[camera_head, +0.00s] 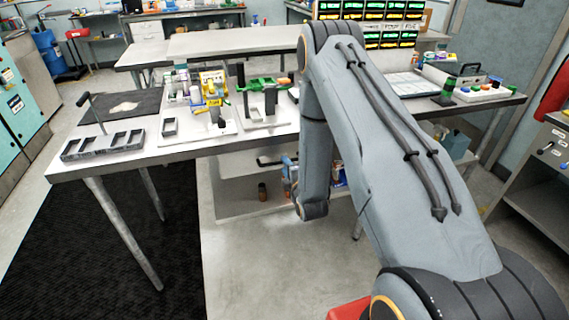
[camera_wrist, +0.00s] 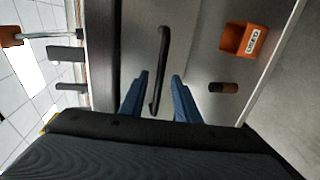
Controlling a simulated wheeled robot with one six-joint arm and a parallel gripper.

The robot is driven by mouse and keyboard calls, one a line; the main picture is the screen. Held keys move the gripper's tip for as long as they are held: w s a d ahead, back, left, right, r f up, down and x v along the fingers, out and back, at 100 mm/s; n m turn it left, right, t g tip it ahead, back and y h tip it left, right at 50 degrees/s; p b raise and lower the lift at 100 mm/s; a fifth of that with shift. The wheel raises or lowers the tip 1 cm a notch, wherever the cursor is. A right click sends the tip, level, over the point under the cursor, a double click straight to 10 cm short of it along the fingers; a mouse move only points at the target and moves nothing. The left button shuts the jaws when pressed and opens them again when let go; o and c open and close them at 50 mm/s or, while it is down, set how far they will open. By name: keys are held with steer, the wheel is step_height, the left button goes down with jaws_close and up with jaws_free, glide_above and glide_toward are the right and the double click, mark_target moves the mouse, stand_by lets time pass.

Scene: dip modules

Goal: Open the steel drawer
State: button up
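The steel drawer (camera_wrist: 132,40) shows in the wrist view as a grey front with a long, dark bar handle (camera_wrist: 163,55). In the head view the handle (camera_head: 277,161) shows under the workbench, partly behind my arm. My gripper (camera_wrist: 159,76) has two blue fingers spread apart, so it is open. The near end of the handle lies between the fingers in the picture; I cannot tell whether they touch it or how far off it is.
An orange bin (camera_wrist: 242,40) marked "USED" and a brown cylinder (camera_wrist: 223,87) sit on the lower shelf (camera_wrist: 205,55) beside the handle. The workbench top (camera_head: 140,154) above carries trays and fixtures. The floor (camera_head: 270,265) in front is clear.

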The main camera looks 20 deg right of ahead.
steer(key=shift+x, duration=1.25)
jaws_close()
steer(key=shift+s, duration=0.15)
